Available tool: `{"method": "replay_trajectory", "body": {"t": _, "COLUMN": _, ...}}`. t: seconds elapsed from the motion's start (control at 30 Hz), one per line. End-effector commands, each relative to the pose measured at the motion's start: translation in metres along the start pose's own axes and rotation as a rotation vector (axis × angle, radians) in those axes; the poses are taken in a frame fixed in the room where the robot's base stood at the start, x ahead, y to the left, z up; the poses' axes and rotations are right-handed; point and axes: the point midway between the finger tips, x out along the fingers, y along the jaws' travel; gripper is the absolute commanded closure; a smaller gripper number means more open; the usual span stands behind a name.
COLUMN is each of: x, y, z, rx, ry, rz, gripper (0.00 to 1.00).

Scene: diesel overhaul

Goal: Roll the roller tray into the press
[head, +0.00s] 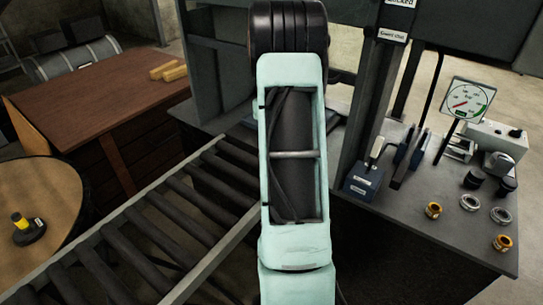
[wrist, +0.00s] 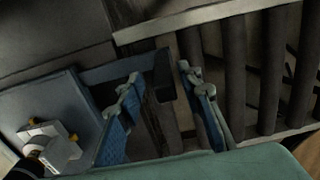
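The roller tray (wrist: 42,104) shows in the wrist view as a blue-grey plate at the left, with a white part (wrist: 52,150) on it. A dark bar like a handle (wrist: 125,70) reaches from it toward my gripper (wrist: 165,108). My gripper's two blue-padded fingers stand apart, one on each side of the bar's end; I cannot tell whether they touch it. The press (head: 375,95) stands behind and right of my arm in the head view, with a dial gauge (head: 468,103). In the head view my arm hides the gripper and most or all of the tray.
A roller conveyor (head: 150,235) runs from the lower left toward the press; its rollers (wrist: 235,75) also show in the wrist view. A bench (head: 400,225) at right holds several rings and a lever block (head: 362,182). A wooden desk (head: 100,95) and round table (head: 50,190) stand left.

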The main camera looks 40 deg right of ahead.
Motion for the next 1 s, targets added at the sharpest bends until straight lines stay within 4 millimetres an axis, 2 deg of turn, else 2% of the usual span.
{"method": "replay_trajectory", "body": {"t": 0.1, "x": -0.013, "y": 0.001, "z": 0.0, "rx": 0.0, "ry": 0.001, "rz": 0.001, "gripper": 0.67}}
{"method": "replay_trajectory", "body": {"t": 0.2, "x": -0.018, "y": 0.001, "z": 0.0, "rx": 0.0, "ry": 0.001, "rz": 0.002, "gripper": 0.67}}
{"method": "replay_trajectory", "body": {"t": 0.77, "x": -0.018, "y": 0.0, "z": -0.001, "rx": -0.001, "ry": 0.001, "rz": 0.001, "gripper": 0.67}}
{"method": "replay_trajectory", "body": {"t": 0.9, "x": -0.03, "y": -0.009, "z": -0.013, "rx": -0.034, "ry": 0.026, "rz": 0.012, "gripper": 0.67}}
{"method": "replay_trajectory", "body": {"t": 0.97, "x": -0.031, "y": -0.02, "z": -0.027, "rx": -0.013, "ry": 0.048, "rz": 0.017, "gripper": 0.67}}
{"method": "replay_trajectory", "body": {"t": 1.0, "x": -0.032, "y": -0.029, "z": -0.04, "rx": 0.019, "ry": 0.071, "rz": 0.022, "gripper": 0.67}}
